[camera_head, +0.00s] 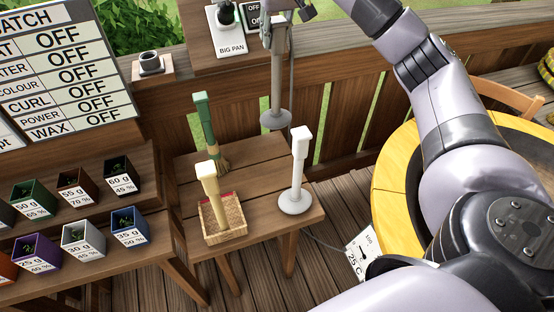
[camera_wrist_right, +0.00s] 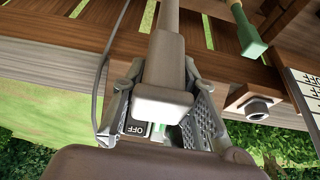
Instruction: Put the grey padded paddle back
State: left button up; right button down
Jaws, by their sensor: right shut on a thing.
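The grey padded paddle (camera_head: 277,75) hangs upright in the head view, its handle up and its round grey pad down, above and behind the small wooden bench (camera_head: 255,160). My right gripper (camera_head: 287,14) is at the top edge and shut on the upper end of its handle. In the right wrist view the gripper's fingers (camera_wrist_right: 163,108) lie on both sides of the paddle's squared handle end (camera_wrist_right: 163,100); the pad is out of view there. A small wooden block with a dark round cup (camera_head: 150,63) stands on the railing. My left gripper is not in view.
On the bench are a white paddle (camera_head: 299,172), a green brush (camera_head: 204,125) and a yellow-handled tool (camera_head: 209,185) in a tray (camera_head: 236,232). The BIG PAN switch box (camera_head: 202,38) is close by. A yellow-rimmed pan (camera_head: 388,170) stands right; labelled boxes (camera_head: 83,240) stand left.

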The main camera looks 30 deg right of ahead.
aim_at(277, 95)
notch_tip(277, 95, down, 15)
jog(key=shift+r+p, duration=0.1)
jog(key=shift+p, duration=1.1)
jog(key=shift+f+p, duration=0.55)
jog(key=shift+f, duration=1.75)
jog(key=c, duration=1.3)
grip_release()
jog(key=shift+s, duration=0.1)
jog(key=shift+f, duration=0.1)
jog(key=shift+f, duration=0.25)
jog(key=b+v, duration=0.2)
jog(key=v, duration=0.2)
jog(key=shift+s+a+r+b, duration=0.15)
jog(key=shift+a+r+b, duration=0.1)
jog(key=shift+b, duration=0.15)
jog(key=b+v, duration=0.2)
jog(key=v, duration=1.1)
jog(key=shift+s+a, duration=0.15)
jog(key=shift+s, duration=0.05)
